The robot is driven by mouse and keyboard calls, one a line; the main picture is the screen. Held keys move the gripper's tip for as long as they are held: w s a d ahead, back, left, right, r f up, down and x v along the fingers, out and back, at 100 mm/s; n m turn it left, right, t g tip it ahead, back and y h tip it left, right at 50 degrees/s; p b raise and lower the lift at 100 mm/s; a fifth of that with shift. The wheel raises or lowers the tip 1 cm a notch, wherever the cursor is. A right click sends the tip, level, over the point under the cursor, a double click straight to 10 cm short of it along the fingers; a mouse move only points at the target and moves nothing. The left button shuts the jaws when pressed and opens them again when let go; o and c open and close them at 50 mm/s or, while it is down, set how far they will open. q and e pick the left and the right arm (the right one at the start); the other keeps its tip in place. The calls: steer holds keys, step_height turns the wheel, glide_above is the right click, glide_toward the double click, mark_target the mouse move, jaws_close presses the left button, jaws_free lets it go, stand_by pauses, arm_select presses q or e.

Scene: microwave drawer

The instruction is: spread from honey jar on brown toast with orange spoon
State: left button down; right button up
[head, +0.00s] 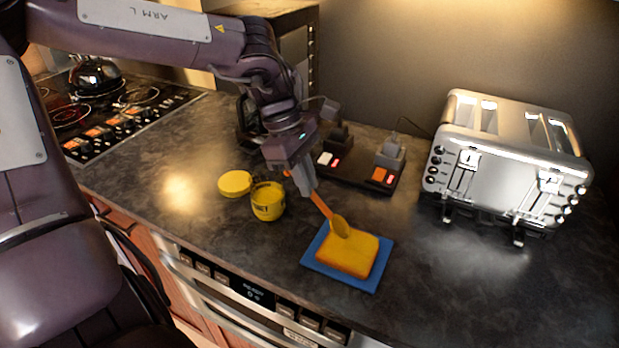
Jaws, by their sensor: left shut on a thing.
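The brown toast (350,257) lies on a blue square board (374,285) near the counter's front edge; it looks golden yellow on top. My left gripper (303,185) is shut on the orange spoon (321,206), above and behind the toast. The spoon tilts down to the right, and its yellowish bowl is at the toast's upper left edge; I cannot tell whether it touches. The yellow honey jar (268,203) stands open, left of the board. Its yellow lid (235,184) lies flat beside it, to the left. My right gripper is not in view.
A silver toaster (508,165) stands at the right. A dark power strip (350,175) with plugs lies behind the toast. A stove (110,115) with a kettle (95,76) is at the far left. The counter is clear between the board and the toaster.

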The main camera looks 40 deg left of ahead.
arm_select(q)
steer(key=shift+r+p, duration=2.8)
steer(key=shift+r, duration=0.75)
steer(key=shift+f, duration=0.1)
